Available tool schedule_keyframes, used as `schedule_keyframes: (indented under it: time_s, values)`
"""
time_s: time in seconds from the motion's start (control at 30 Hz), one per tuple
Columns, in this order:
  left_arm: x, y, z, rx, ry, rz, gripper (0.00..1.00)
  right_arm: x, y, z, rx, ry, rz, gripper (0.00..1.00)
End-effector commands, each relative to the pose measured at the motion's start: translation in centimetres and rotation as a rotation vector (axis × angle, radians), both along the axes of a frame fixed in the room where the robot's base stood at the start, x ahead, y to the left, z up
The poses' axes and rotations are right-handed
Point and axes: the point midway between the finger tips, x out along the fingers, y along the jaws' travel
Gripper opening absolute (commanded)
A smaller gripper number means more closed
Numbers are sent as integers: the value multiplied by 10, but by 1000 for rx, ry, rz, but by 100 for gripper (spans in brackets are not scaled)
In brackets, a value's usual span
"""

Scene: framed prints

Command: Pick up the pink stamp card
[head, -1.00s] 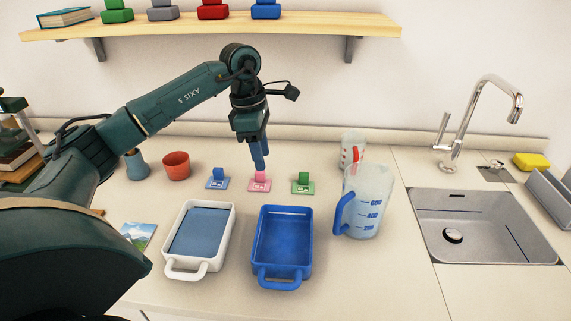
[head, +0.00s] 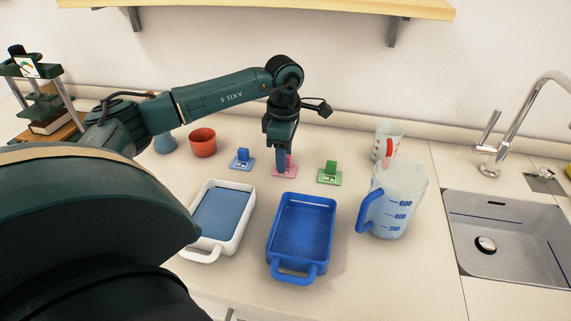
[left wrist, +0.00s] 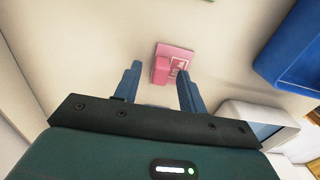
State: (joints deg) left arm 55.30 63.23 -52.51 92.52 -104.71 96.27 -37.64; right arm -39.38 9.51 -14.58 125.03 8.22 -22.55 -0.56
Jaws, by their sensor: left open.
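The pink stamp card (head: 287,171) lies on the counter between a blue stamp card (head: 241,163) and a green stamp card (head: 330,177). In the head view my left gripper (head: 281,168) points down at the pink card and hides part of it. In the left wrist view the pink card (left wrist: 176,58) has a raised pink block and a printed face. My left gripper (left wrist: 157,85) is open there, and the card's block shows between and beyond its two blue fingertips. I cannot tell whether the fingers touch it. My right gripper is not in view.
A white tray (head: 246,226) with a blue inside and a blue tray (head: 329,240) stand in front of the cards. A large measuring jug (head: 405,195) and a smaller one stand right. A red cup (head: 203,143) stands left. The sink (head: 520,240) is at right.

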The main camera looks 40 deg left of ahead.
Motion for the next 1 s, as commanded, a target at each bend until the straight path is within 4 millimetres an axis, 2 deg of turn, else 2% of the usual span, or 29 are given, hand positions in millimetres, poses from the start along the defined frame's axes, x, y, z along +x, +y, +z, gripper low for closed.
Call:
schedule_keyframes:
  time_s: [0.13, 0.6, 1.0]
  values:
    - [0, 0, 0, 0, 0, 0, 39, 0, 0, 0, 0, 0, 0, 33]
    - [0, 0, 1, -1, 0, -1, 1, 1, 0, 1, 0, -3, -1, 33]
    - [0, -1, 2, -1, -2, -1, 0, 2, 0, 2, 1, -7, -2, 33]
